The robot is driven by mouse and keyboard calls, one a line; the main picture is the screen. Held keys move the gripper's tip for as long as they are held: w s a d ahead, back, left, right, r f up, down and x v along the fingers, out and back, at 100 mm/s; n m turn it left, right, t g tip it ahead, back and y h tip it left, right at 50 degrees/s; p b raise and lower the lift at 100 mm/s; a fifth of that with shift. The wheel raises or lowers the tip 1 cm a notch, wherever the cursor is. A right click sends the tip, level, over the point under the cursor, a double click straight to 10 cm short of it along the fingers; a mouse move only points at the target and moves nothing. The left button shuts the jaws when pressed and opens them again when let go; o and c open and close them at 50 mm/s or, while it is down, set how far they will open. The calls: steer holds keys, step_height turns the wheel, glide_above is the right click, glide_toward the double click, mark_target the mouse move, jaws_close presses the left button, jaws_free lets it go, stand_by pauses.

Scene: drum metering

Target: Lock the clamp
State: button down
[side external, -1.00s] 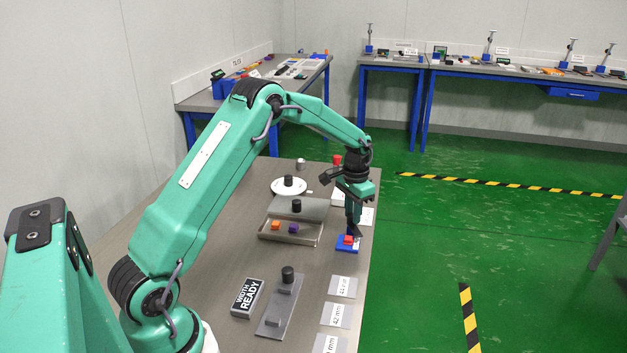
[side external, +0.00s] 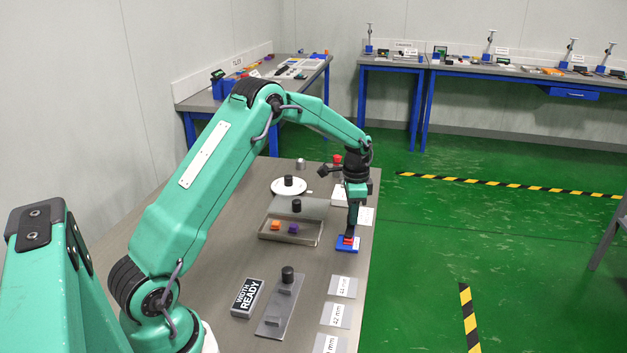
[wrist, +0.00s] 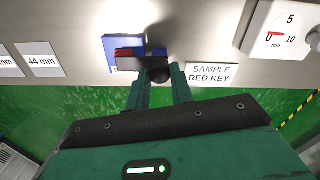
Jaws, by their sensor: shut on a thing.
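A small blue base (wrist: 110,54) with red parts (wrist: 128,52) lies near the table's right edge; it also shows in the side view (side external: 347,249). A grey bar (wrist: 128,64) lies along its near side, against a dark round knob (wrist: 160,73). I take this assembly for the clamp, but no label says so. My gripper (wrist: 160,82) points down and is shut on the dark knob, with a finger on each side; it also shows in the side view (side external: 349,234). The fingertips hide part of the knob. Whether the clamp is locked cannot be told.
A "SAMPLE RED KEY" card (wrist: 211,75) lies beside the gripper. A white dial box (wrist: 285,30) stands further right in the wrist view. Width cards (side external: 342,287), a tray (side external: 290,241) with two blocks and a "WIDTH READY" sign (side external: 246,298) are on the table.

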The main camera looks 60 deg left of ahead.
steer(key=shift+r, duration=0.1)
steer(key=c, duration=1.2)
jaws_free()
steer(key=shift+r, duration=3.9)
